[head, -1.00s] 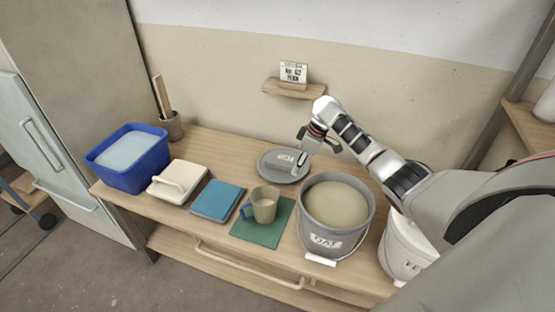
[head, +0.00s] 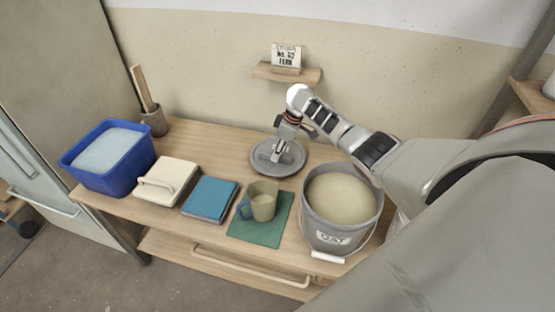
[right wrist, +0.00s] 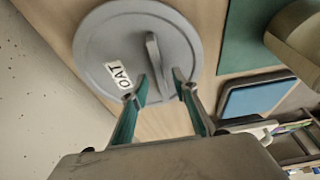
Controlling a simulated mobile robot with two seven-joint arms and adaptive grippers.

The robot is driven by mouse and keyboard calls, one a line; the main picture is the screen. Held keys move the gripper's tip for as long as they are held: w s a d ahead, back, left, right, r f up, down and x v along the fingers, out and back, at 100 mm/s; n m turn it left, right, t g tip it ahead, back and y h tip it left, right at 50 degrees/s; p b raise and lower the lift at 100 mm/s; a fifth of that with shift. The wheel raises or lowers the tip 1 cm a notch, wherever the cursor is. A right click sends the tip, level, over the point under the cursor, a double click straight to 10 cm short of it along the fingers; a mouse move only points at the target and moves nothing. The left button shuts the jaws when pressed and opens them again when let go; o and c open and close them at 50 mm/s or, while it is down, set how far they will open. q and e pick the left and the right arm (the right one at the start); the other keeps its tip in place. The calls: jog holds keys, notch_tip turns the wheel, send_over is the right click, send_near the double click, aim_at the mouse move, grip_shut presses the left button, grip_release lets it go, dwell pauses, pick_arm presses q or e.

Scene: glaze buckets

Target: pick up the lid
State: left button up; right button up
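The lid (head: 262,168) is a round grey disc with a bar handle, lying on the wooden worktop behind the mug. In the right wrist view the lid (right wrist: 103,35) shows its "OAT" label and its raised handle (right wrist: 153,55). My right gripper (head: 276,152) is over the lid. In the right wrist view its fingers (right wrist: 160,83) are apart, with the near end of the handle in the gap between them. I cannot tell whether they touch it. My left gripper is in neither view.
A grey "OAT" bucket (head: 322,234) of beige glaze stands right of the lid. An olive mug (head: 263,205) stands on a green mat (head: 262,235). Left are a blue book-like block (head: 209,197), a cream block (head: 170,181) and a blue tub (head: 107,174). A small shelf (head: 287,75) is behind.

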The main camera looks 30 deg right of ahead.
jog(key=shift+x, duration=0.8)
jog(key=shift+f, duration=0.15)
grip_shut()
